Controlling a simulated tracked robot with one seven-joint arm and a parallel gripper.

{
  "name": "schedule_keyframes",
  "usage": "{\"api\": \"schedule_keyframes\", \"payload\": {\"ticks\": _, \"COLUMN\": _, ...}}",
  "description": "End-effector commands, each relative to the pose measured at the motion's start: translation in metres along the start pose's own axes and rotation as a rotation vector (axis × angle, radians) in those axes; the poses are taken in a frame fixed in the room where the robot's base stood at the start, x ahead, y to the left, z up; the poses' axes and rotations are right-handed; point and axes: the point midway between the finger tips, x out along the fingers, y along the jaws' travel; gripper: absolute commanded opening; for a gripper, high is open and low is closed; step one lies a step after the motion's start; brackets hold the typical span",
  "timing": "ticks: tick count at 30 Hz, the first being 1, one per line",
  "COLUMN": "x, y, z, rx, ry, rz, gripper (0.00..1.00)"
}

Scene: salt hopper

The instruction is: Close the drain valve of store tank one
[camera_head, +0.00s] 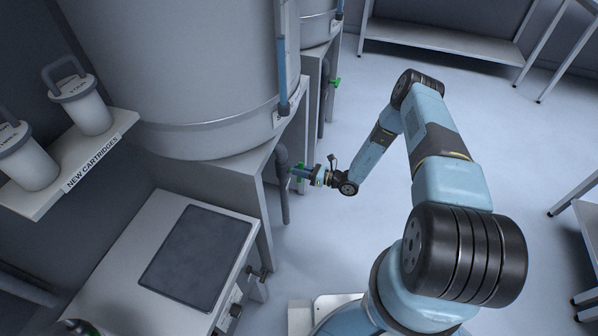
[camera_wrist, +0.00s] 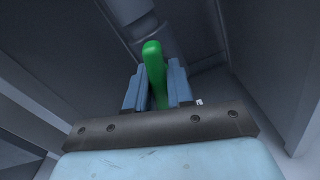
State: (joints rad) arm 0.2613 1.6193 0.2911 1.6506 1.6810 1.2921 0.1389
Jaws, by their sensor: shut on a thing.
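A green valve handle (camera_head: 300,167) sits on a grey drain pipe (camera_head: 284,190) below the large grey tank (camera_head: 195,75). My gripper (camera_head: 296,173) is at this handle, at the pipe's right side. In the wrist view the green handle (camera_wrist: 154,70) stands between the two blue fingers of my gripper (camera_wrist: 158,85), which are shut on it. The handle's tip sticks out above the fingers. The valve body is mostly hidden behind the gripper. I cannot tell from the frames whether the valve is open or closed.
A second tank (camera_head: 318,25) with its own green handle (camera_head: 335,82) stands farther back. A shelf (camera_head: 110,140) labelled "NEW CARTRIDGES" holds white cartridges at left. A low bench (camera_head: 165,225) with a dark panel is in front. The floor (camera_head: 340,235) right of the pipe is clear.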

Motion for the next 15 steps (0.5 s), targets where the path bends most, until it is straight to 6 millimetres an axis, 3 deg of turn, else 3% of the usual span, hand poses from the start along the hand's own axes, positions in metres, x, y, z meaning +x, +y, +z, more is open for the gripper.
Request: {"api": "schedule_keyframes", "payload": {"ticks": 15, "x": -0.0026, "y": -0.0127, "z": 0.0032, "rx": 0.481, "ry": -0.009, "rz": -0.012, "gripper": 0.0}}
